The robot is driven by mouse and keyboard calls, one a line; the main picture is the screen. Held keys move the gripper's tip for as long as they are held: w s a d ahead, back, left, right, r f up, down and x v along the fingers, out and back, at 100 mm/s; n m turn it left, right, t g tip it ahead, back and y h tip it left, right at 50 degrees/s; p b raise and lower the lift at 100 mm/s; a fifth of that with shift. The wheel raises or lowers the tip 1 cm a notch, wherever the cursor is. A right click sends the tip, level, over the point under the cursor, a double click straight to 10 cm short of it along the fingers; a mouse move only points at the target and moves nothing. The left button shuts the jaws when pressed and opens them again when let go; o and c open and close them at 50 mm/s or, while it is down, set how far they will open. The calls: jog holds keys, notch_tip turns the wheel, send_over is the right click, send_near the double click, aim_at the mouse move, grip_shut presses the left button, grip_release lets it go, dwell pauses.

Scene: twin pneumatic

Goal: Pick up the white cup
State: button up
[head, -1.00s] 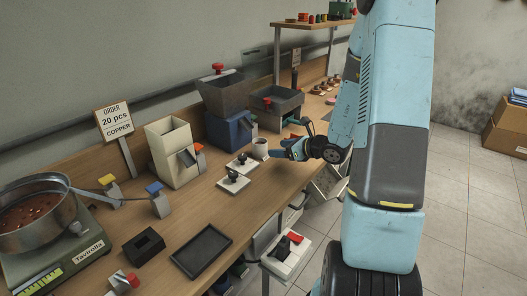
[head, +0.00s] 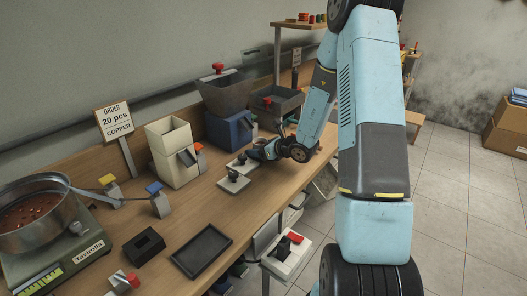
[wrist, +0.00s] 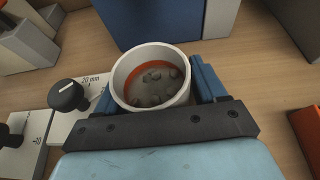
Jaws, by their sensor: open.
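The white cup (wrist: 152,104) stands upright on the wooden bench in the wrist view. It has an orange band inside and several dark grey pieces at its bottom. My gripper (wrist: 158,92) is open, with one blue finger on each side of the cup and the cup between them. The right finger looks very close to the cup wall; I cannot tell whether it touches. In the head view my gripper (head: 256,150) is low over the bench, and it hides most of the cup.
A white plate with a black knob (wrist: 68,95) sits close left of the cup. A blue hopper base (head: 232,130) stands just behind. A cream hopper (head: 172,150), a dark tray (head: 201,251) and a pan on a scale (head: 30,215) are farther left.

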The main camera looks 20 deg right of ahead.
aim_at(255, 141)
jog(key=shift+w+a, duration=0.1)
jog(key=shift+c, duration=0.2)
jog(key=c, duration=0.8)
jog(key=shift+o, duration=0.2)
jog(key=shift+r, duration=0.5)
notch_tip(255, 141, up, 2)
jog(key=shift+r, duration=0.2)
jog(key=s+d+r, duration=0.3)
jog(key=d+r, duration=0.6)
jog(key=d, duration=0.4)
jog(key=shift+d+r, duration=0.3)
jog(key=shift+d, duration=0.05)
